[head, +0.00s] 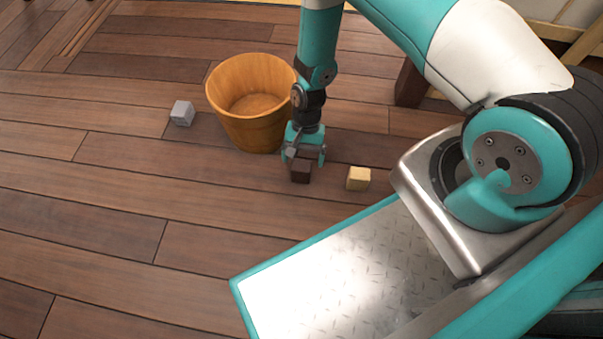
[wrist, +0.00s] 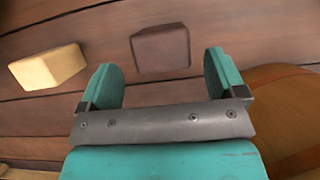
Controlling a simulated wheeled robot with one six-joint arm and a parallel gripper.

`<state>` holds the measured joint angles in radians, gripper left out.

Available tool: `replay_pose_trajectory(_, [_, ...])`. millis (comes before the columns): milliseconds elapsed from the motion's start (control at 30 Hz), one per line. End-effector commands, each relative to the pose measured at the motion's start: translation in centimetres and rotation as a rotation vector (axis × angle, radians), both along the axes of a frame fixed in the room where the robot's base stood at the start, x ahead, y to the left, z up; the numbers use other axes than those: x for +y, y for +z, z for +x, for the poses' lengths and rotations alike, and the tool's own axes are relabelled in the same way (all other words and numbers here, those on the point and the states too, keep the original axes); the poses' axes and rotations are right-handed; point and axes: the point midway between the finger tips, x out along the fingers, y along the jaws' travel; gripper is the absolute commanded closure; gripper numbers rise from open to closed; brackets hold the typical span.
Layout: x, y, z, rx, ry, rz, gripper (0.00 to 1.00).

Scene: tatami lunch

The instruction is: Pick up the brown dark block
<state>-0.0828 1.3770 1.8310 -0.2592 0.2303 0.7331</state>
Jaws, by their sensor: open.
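The dark brown block (head: 301,171) is on the wooden floor in front of the wooden bucket in the head view. In the wrist view the dark brown block (wrist: 160,48) lies ahead of the gap between my fingertips, roughly centred. My gripper (head: 304,152) points down at the block, with its fingers near the block's sides in the head view. In the wrist view my gripper (wrist: 163,80) is open and nothing is held between its two teal fingers. Whether a finger touches the block cannot be told.
A pale yellow block (head: 358,179) lies just right of the dark one; it also shows in the wrist view (wrist: 47,66). The wooden bucket (head: 252,128) stands close behind my gripper. A grey block (head: 182,113) lies left of the bucket. The floor at left is clear.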

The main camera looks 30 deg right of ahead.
Motion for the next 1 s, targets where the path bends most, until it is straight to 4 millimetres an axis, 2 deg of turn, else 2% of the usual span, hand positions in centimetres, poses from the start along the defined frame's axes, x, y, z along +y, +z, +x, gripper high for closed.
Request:
replay_pose_trajectory(167, [0.3, -1.4, -0.3, 0.0, 0.001, 0.0, 0.11])
replay_pose_trajectory(433, [1.3, -4.8, -1.3, 0.001, 0.0, -0.001, 0.11])
replay_pose_trajectory(700, [1.4, -4.7, -1.4, 0.0, 0.0, 0.0, 0.11])
replay_pose_trajectory(933, [1.4, -4.7, -1.4, 0.0, 0.0, 0.0, 0.64])
replay_pose_trajectory(1000, [1.4, -4.7, -1.4, 0.0, 0.0, 0.0, 0.66])
